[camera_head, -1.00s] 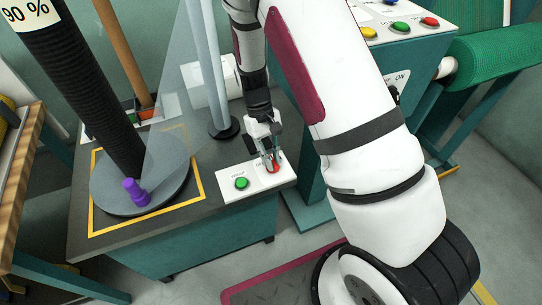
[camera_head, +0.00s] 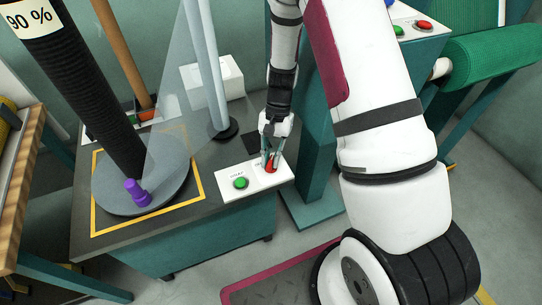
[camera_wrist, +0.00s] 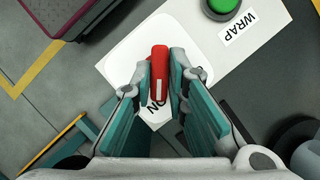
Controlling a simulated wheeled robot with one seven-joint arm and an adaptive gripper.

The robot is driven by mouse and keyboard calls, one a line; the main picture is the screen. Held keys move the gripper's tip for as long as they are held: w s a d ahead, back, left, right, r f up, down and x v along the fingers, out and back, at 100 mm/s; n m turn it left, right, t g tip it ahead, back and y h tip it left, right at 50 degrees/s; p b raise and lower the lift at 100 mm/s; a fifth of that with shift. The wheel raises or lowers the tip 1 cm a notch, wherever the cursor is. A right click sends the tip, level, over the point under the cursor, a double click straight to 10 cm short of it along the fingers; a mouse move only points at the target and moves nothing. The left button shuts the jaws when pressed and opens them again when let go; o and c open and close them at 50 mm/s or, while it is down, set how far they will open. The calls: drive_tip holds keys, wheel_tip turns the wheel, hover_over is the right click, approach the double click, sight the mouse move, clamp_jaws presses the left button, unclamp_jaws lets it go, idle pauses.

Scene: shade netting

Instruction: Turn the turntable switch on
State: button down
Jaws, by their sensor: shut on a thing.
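The red switch knob (camera_head: 271,167) sits on a white control panel (camera_head: 225,185) at the front right corner of the dark bench. My gripper (camera_head: 271,158) is over the panel with its fingers closed around the knob. In the wrist view, the knob (camera_wrist: 158,72) is between the two fingertips (camera_wrist: 160,78). A white mark on the knob's lower end points toward a label by it that reads "ON", partly hidden. The grey turntable disc (camera_head: 105,195) lies to the left, with a black roll and a purple knob (camera_head: 135,190) on it.
A green button (camera_head: 240,183) sits left of the switch; it is marked "WRAP" in the wrist view (camera_wrist: 220,5). A grey post (camera_head: 205,70) and a clear sheet stand behind. A teal machine with green netting (camera_head: 490,60) is at the right.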

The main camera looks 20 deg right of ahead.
sight(272, 160)
drive_tip(key=shift+s+d+f+m, duration=0.1)
drive_tip(key=shift+s+f+m, duration=0.15)
drive_tip(key=shift+m, duration=0.35)
drive_tip(key=shift+r, duration=0.1)
drive_tip(key=c, duration=1.6)
unclamp_jaws()
drive_tip(key=shift+w+r+y, duration=0.1)
drive_tip(key=shift+w+y, duration=0.05)
drive_tip(key=shift+y, duration=0.15)
drive_tip(key=shift+r, duration=0.1)
wheel_tip(272, 160, up, 10)
